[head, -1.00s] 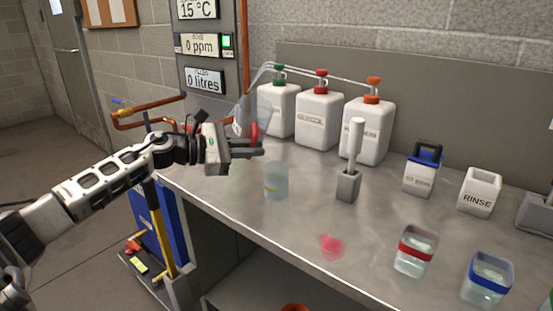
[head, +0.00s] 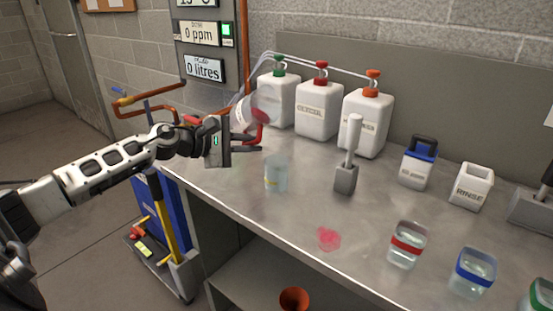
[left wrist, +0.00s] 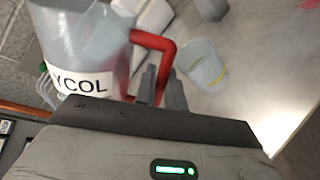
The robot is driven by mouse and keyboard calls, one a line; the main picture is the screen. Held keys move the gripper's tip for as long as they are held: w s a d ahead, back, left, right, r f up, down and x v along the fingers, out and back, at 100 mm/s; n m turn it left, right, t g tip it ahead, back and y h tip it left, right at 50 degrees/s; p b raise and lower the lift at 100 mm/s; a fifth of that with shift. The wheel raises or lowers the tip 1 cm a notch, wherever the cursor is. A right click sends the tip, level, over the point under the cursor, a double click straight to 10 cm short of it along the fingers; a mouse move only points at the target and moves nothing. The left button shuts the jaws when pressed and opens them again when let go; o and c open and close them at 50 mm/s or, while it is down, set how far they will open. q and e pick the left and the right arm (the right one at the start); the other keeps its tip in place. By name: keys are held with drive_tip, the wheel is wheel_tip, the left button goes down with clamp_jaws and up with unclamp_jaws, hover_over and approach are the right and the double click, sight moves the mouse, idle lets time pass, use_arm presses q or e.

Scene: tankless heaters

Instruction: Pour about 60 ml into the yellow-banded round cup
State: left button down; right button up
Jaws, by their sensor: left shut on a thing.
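The yellow-banded round cup (head: 276,176) stands upright on the metal bench near its left front edge. It also shows in the left wrist view (left wrist: 203,66), translucent with a small yellow band. My left gripper (head: 250,143) is shut on the red handle of a clear jug (head: 243,112), left of and above the cup. In the left wrist view the jug (left wrist: 80,35) has a label ending "YCOL". The jug looks tilted in the head view and is apart from the cup. I cannot tell the liquid level in either, and no stream shows. My right gripper is not in view.
White pump jugs (head: 318,108) stand at the back. A grey block with a white handle (head: 346,178) is right of the cup. Red-banded (head: 407,246) and blue-banded (head: 473,272) square cups are front right. A pink spill (head: 329,239) lies near the front edge.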

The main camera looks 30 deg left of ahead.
use_arm(q)
drive_tip(key=shift+a+f+m, duration=0.25)
drive_tip(key=shift+f+m, duration=0.15)
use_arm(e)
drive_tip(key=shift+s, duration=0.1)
use_arm(q)
drive_tip(key=shift+w+a+f+m+y, duration=0.1)
drive_tip(key=shift+f+m+y, duration=0.2)
drive_tip(key=shift+f, duration=0.3)
drive_tip(key=shift+w+a+f+m+y, duration=0.1)
drive_tip(key=shift+f+m+y, duration=0.2)
drive_tip(key=shift+f, duration=0.25)
idle(0.6)
drive_tip(key=shift+w+a+r+m+t+b, duration=0.1)
drive_tip(key=shift+a+m+t+b, duration=0.2)
drive_tip(key=shift+a+t+b, duration=0.1)
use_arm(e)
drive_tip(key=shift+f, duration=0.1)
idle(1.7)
